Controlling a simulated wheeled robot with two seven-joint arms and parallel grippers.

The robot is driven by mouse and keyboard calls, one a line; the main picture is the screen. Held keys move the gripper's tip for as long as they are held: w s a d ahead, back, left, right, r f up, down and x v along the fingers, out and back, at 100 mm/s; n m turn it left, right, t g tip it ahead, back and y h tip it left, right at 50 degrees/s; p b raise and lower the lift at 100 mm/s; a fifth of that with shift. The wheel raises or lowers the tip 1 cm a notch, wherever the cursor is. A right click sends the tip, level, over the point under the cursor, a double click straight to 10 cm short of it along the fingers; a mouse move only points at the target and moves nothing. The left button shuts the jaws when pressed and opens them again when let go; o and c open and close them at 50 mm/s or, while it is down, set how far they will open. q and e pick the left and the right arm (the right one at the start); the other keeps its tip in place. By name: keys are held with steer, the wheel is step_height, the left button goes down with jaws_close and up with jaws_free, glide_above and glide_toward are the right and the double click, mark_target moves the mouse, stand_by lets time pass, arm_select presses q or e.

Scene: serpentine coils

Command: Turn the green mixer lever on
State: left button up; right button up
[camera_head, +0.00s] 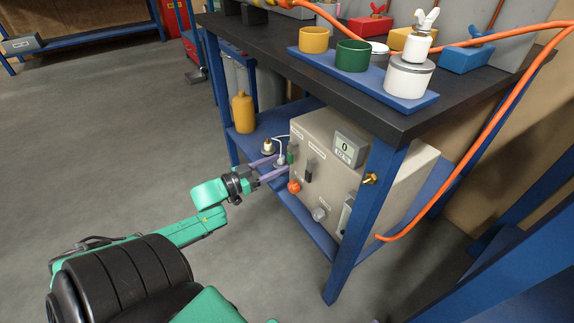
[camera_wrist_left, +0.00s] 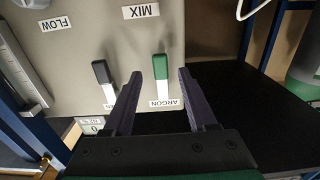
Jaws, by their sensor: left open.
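The green mixer lever (camera_wrist_left: 160,68) has a green handle and a white lower part, next to an upside-down ARGON label in the left wrist view. In the head view it shows small on the front of the beige box (camera_head: 322,150). My left gripper (camera_head: 280,166) is open in front of this panel. In the left wrist view, its dark fingers (camera_wrist_left: 159,76) spread to either side of the green handle, which lies between their tips in the picture. I cannot tell whether either finger touches it. My right gripper is not in view.
A black-handled lever (camera_wrist_left: 100,72) stands close beside the green one. The panel also has an orange-red knob (camera_head: 294,187), a grey knob (camera_head: 319,214) and a display (camera_head: 348,148). A blue table leg (camera_head: 365,220) and orange hose (camera_head: 470,165) are nearby. A yellow bottle (camera_head: 243,112) stands left.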

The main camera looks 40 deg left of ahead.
mark_target(289, 159)
arm_select(q)
steer(key=b+x, duration=0.1)
steer(key=x, duration=0.3)
steer(key=shift+a, duration=0.1)
jaws_close()
steer(key=shift+f, duration=0.1)
stand_by(1.2)
